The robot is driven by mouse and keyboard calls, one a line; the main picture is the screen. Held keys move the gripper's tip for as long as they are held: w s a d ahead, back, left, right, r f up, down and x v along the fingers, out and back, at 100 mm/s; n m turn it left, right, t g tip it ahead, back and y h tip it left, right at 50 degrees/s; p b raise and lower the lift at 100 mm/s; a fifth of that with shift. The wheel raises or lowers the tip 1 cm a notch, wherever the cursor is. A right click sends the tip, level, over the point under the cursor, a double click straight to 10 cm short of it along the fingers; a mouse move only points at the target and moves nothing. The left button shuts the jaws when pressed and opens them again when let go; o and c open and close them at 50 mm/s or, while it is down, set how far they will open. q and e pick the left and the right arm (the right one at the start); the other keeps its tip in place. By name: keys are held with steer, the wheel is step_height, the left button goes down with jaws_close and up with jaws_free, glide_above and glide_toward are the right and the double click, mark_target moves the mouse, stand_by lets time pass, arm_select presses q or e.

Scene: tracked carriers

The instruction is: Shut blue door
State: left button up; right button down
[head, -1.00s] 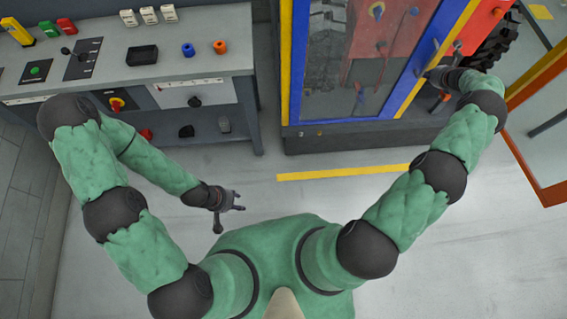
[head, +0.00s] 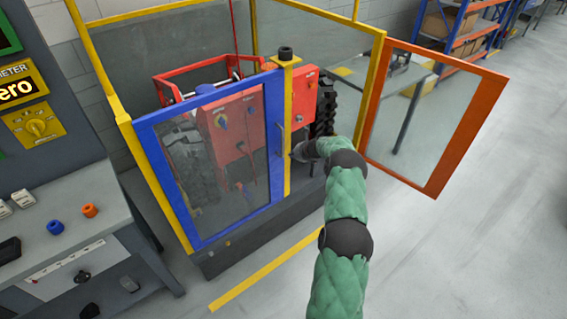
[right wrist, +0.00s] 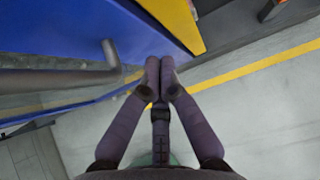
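The blue door (head: 202,236) is a blue frame around a clear pane on the front of the yellow-framed enclosure. It looks in line with the enclosure front, its right edge along the yellow middle post (head: 288,135), with no clear gap in the head view. Its grey bar handle (head: 282,139) is near that edge; the handle (right wrist: 70,78) also shows in the right wrist view. My right gripper (head: 299,151) is beside the post, right of the handle. In the right wrist view its fingers (right wrist: 160,66) are together and empty, at the door's blue edge (right wrist: 135,38). My left gripper is out of view.
An orange-framed door (head: 447,160) stands swung open on the right. Red machinery (head: 240,125) is inside the enclosure. A grey bench (head: 75,225) with small parts stands at left. A yellow floor line (head: 265,270) crosses open floor in front.

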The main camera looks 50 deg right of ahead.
steer(key=p+v, duration=0.1)
steer(key=v, duration=0.9)
steer(key=shift+f+p, duration=0.2)
steer(key=shift+p, duration=0.2)
steer(key=shift+s+a, duration=0.1)
